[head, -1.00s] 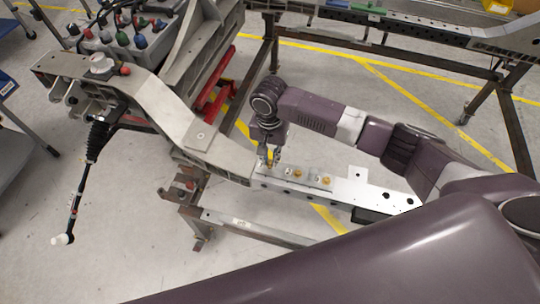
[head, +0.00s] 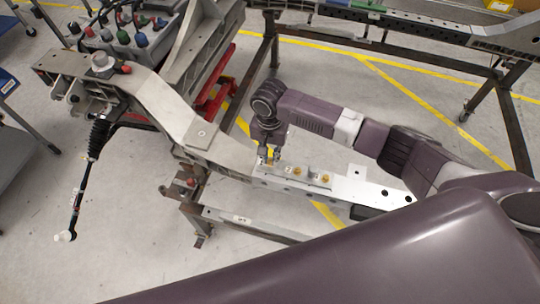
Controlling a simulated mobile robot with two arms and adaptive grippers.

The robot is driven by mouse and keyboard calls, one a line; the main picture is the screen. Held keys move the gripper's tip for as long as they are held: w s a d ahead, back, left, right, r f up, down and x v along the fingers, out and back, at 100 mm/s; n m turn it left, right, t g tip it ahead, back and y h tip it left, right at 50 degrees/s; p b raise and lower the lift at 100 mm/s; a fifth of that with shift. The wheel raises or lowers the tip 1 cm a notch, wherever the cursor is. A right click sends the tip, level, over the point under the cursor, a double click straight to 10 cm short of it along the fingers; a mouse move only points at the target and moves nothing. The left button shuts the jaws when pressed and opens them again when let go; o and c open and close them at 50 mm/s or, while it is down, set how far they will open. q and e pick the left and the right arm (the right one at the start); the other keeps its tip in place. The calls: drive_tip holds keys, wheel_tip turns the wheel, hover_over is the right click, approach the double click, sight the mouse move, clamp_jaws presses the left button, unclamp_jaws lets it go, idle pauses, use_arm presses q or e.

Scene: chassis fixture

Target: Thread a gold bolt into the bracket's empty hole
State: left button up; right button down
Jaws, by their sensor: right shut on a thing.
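The bracket (head: 313,177) is a pale metal plate lying on a long light-grey rail with dark holes (head: 362,187). Gold bolts show on it, one near its middle (head: 299,171) and one toward its right end (head: 325,178). My right gripper (head: 270,160) points down at the bracket's left end. It is shut on a small gold bolt (head: 264,160), mostly hidden by the fingers. I cannot tell whether this bolt touches the bracket or sits in a hole. The empty hole cannot be made out. My left gripper is not in view.
A grey chassis arm (head: 175,108) runs down to the rail's left end. A black rod (head: 82,185) hangs at the left. A dark metal frame (head: 515,125) stands behind at the right. My right arm reaches across above the rail.

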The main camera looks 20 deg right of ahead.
drive_tip(key=shift+s+f, duration=0.1)
drive_tip(key=shift+f, duration=0.05)
drive_tip(key=shift+n+p, duration=0.5)
drive_tip(key=shift+n, duration=0.2)
drive_tip(key=n+p, duration=0.1)
drive_tip(key=n, duration=0.2)
drive_tip(key=shift+s+n, duration=0.1)
drive_tip(key=shift+n, duration=0.3)
drive_tip(key=n+p, duration=0.1)
drive_tip(key=n, duration=0.2)
drive_tip(key=shift+n, duration=0.4)
drive_tip(key=shift+s+f+n, duration=0.1)
drive_tip(key=shift+f+n, duration=0.05)
drive_tip(key=shift+n, duration=0.55)
